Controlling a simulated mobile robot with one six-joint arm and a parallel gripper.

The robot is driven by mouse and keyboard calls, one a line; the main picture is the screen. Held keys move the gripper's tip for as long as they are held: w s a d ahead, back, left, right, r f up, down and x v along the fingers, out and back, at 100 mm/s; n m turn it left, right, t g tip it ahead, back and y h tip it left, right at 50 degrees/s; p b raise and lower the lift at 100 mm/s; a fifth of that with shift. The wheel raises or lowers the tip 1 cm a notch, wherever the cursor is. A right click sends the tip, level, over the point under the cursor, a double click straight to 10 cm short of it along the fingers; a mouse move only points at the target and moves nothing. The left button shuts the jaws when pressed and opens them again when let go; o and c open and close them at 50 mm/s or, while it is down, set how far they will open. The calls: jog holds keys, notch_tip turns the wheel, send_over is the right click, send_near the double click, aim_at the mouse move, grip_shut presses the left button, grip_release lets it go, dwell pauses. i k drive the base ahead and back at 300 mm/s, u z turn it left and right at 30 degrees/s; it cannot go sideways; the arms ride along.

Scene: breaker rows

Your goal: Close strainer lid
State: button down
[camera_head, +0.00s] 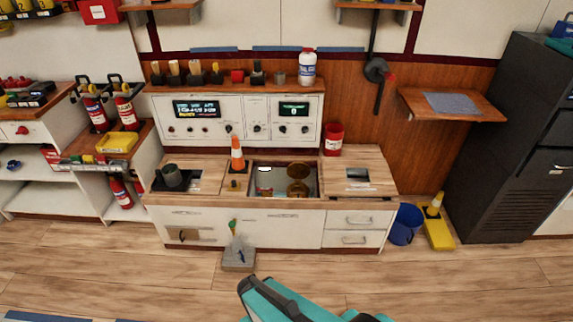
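A brass-coloured strainer (297,188) sits in the open recess in the middle of the low counter. Its round lid (299,170) appears raised and tilted back behind the body; the hinge is too small to make out. A teal and dark grey part of my own arm (290,303) shows at the bottom centre, well in front of the counter and apart from the strainer. No gripper fingers show in this view.
The low counter (270,203) has an orange-white cone (237,153) left of the recess and a dark pot (172,176) farther left. A blue bucket (405,224) is at right. The near floor is mostly clear.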

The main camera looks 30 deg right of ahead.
aim_at(296, 170)
jog(key=u, duration=0.05)
jog(key=i, duration=0.95)
jog(key=z, duration=0.25)
